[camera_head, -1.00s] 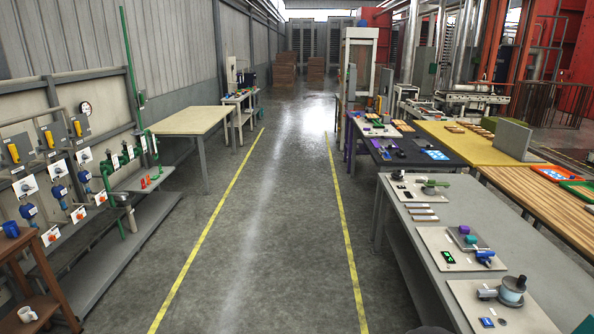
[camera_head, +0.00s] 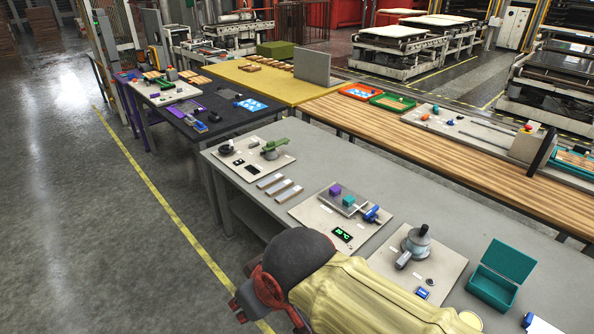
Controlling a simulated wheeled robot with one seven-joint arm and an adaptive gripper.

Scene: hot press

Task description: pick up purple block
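A small purple block (camera_head: 335,189) sits on a grey metal plate (camera_head: 328,199) on the grey workbench, in the middle of the head view. A teal block (camera_head: 348,199) is just to its right on the same plate. My arm shows at the bottom of the view, in front of the bench's near edge and below the plate.
A blue-handled fitting (camera_head: 371,213) is right of the plate, and a green-lit display (camera_head: 342,234) is in front. Metal bars (camera_head: 271,181) lie left. A grey pot-like device (camera_head: 417,241) and an open teal box (camera_head: 495,280) stand right. The aisle floor (camera_head: 80,220) is clear.

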